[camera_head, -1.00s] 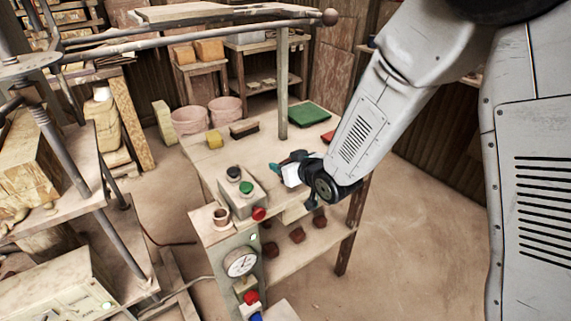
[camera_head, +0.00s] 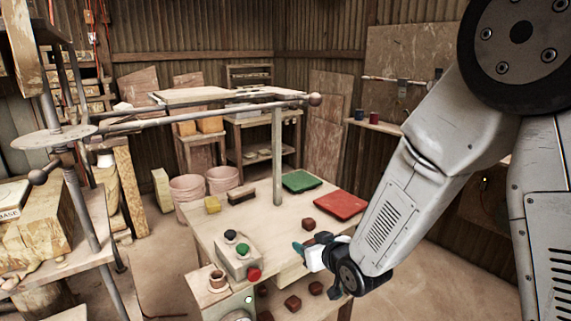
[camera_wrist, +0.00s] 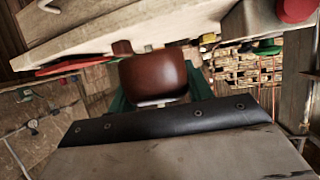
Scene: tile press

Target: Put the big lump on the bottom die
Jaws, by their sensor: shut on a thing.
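A dark reddish-brown lump (camera_wrist: 153,76) sits between the green fingers of my gripper (camera_wrist: 155,98) in the wrist view. The gripper is shut on it. In the head view my gripper (camera_head: 308,248) is beside the front right edge of the worktable, and the held lump is mostly hidden there. Another small brown lump (camera_head: 308,224) lies on the table just behind the gripper. It also appears small in the wrist view (camera_wrist: 122,47). The press with its long lever and screw stands at the left. I cannot make out the bottom die for certain.
The worktable (camera_head: 215,225) carries a green board (camera_head: 301,181), a red board (camera_head: 341,204), a yellow block (camera_head: 212,204), a brush (camera_head: 242,194) and a button box (camera_head: 238,256). Several lumps lie on its lower shelf. A post and the long lever (camera_head: 200,114) cross above.

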